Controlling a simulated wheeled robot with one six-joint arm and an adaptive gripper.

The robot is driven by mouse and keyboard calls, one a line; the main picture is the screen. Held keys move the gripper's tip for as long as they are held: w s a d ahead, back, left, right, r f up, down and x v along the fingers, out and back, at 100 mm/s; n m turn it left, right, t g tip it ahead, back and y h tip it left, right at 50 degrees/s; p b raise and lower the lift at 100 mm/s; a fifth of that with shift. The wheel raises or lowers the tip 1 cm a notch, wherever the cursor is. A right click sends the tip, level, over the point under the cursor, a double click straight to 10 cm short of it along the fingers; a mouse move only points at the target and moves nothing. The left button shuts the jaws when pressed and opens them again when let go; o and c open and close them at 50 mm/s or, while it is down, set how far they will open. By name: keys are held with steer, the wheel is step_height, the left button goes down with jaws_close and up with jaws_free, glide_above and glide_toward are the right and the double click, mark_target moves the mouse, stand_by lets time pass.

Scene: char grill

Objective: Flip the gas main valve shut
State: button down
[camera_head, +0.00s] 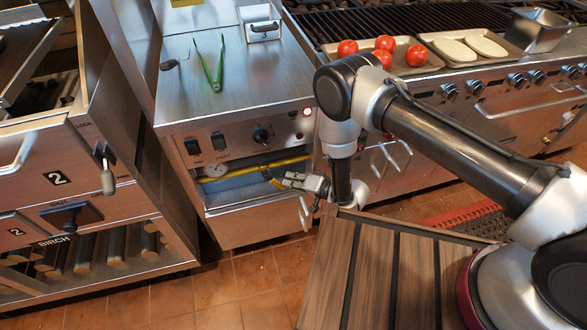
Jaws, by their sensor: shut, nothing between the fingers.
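My gripper (277,183) is shut and empty, reaching left into the bay in front of the pipe's right part. I cannot tell whether it touches the valve.
Green tongs (210,68) lie on top. Trays with tomatoes (385,43) stand at the grill on the right. A drawer front (255,218) borders the bay below.

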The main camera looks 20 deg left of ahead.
mark_target(281, 189)
steer(key=shift+s+a+f+m+y, duration=0.15)
steer(key=shift+f+m+y, duration=0.15)
steer(key=shift+f, duration=0.1)
steer(key=shift+s+a+f+m+y, duration=0.1)
steer(key=shift+a+f+m+y, duration=0.1)
steer(key=shift+f+y, duration=0.15)
steer(key=shift+s+a+f, duration=0.35)
steer(key=shift+a+f, duration=0.25)
steer(key=shift+s+a+f, duration=0.35)
steer(key=shift+a+f, duration=0.2)
steer(key=shift+a, duration=0.05)
